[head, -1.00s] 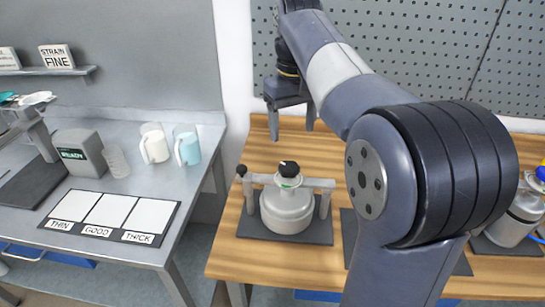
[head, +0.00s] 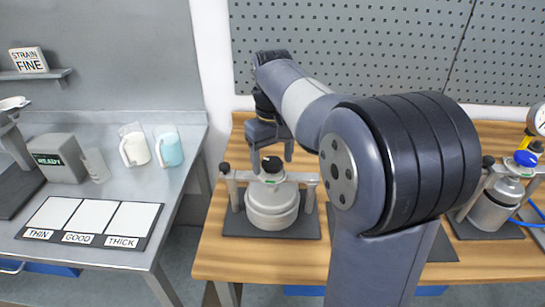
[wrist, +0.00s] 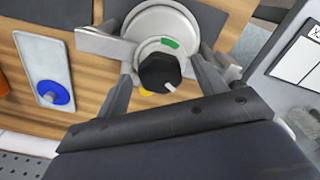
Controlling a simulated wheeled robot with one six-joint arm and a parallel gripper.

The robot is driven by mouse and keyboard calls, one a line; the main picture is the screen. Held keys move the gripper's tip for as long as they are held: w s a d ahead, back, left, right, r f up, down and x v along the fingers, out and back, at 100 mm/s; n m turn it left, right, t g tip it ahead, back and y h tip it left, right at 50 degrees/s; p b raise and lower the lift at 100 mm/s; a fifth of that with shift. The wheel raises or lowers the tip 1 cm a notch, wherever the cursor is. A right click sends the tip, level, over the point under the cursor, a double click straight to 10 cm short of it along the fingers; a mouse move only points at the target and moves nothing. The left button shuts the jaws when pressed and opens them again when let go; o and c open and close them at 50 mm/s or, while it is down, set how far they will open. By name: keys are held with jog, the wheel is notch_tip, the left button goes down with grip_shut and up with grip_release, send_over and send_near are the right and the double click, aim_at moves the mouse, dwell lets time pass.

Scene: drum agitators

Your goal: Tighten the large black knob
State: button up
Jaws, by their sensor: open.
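The large black knob (head: 272,164) tops the pale grey drum (head: 272,208), which stands under a crossbar on a dark mat. In the wrist view the knob (wrist: 160,72) shows a white pointer mark at its lower right. A green mark lies on the lid beyond it and a yellow one partly shows at its near edge. My gripper (head: 271,160) is open above the drum, with one finger on each side of the knob. In the wrist view there are gaps between the knob and both fingers; I cannot tell whether the tips are level with it.
A smaller black knob (head: 224,168) sits at the crossbar's left end. Another vessel (head: 492,203) with a blue and yellow valve and a gauge stands at right. The left bench (head: 170,200) holds two mugs, a grey READY box and a THIN/GOOD/THICK card.

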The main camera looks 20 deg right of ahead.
jog(key=shift+c, duration=0.2)
jog(key=c, duration=1)
jog(key=shift+o, duration=0.2)
